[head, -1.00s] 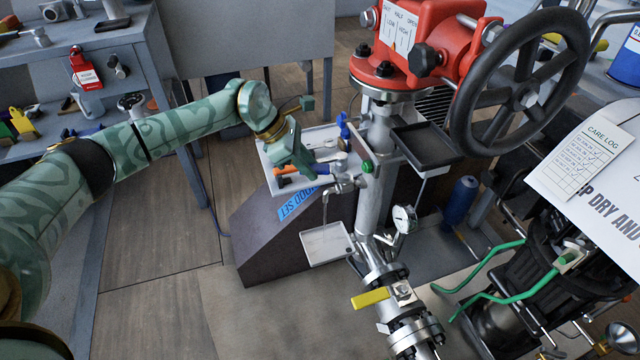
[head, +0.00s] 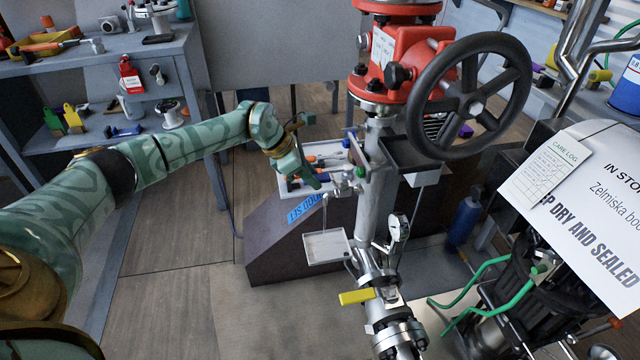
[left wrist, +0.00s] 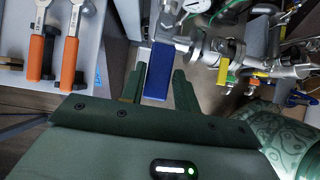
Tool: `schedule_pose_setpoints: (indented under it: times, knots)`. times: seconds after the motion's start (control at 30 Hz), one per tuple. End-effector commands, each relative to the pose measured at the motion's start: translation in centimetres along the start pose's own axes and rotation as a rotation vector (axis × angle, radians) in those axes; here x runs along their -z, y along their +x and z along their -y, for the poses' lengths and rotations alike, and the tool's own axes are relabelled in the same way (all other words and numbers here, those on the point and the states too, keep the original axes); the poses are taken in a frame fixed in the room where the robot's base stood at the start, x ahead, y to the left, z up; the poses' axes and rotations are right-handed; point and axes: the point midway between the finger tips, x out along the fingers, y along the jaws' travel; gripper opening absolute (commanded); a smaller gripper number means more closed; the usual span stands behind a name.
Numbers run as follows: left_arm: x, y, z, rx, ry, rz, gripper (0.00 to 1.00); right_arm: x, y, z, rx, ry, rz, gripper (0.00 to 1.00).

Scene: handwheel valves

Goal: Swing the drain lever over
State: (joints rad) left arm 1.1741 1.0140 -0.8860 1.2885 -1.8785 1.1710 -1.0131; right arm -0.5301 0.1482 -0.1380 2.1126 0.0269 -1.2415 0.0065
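A blue lever (left wrist: 157,72) shows in the left wrist view, between the two fingers of my left gripper (left wrist: 160,85). The fingers are apart, with a gap to each side of the lever; I cannot tell how deep it sits between them. In the head view my left gripper (head: 312,176) points down beside the drain tap (head: 345,185) on the vertical pipe (head: 376,190). The lever is not clear there, as the gripper is in front. A square drip tray (head: 328,247) hangs under the tap. My right gripper is not in view.
A black handwheel (head: 472,105) and red valve housing (head: 395,65) stand above. A yellow lever (head: 356,297) and a pressure gauge (head: 398,227) sit lower on the pipework. Orange-handled tools (left wrist: 70,62) lie on the tray left of the gripper. Floor at left is clear.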

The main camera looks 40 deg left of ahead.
Motion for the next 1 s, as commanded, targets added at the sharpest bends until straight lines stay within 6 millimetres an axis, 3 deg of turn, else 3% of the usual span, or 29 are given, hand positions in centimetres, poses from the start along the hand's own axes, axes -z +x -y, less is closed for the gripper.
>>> schedule_pose_setpoints:
  times: [0.37, 0.83, 1.0]
  knots:
    - [-0.2, -0.1, 0.1, 0.002, 0.003, 0.001, 0.48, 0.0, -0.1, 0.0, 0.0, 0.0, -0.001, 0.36]
    - [-3.2, -4.5, 0.1, 0.0, 0.005, 0.004, 0.48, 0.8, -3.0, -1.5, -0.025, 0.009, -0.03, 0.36]
    - [-3.6, -5.1, 0.1, 0.003, 0.004, 0.001, 0.48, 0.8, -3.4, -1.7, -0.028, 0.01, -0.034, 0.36]
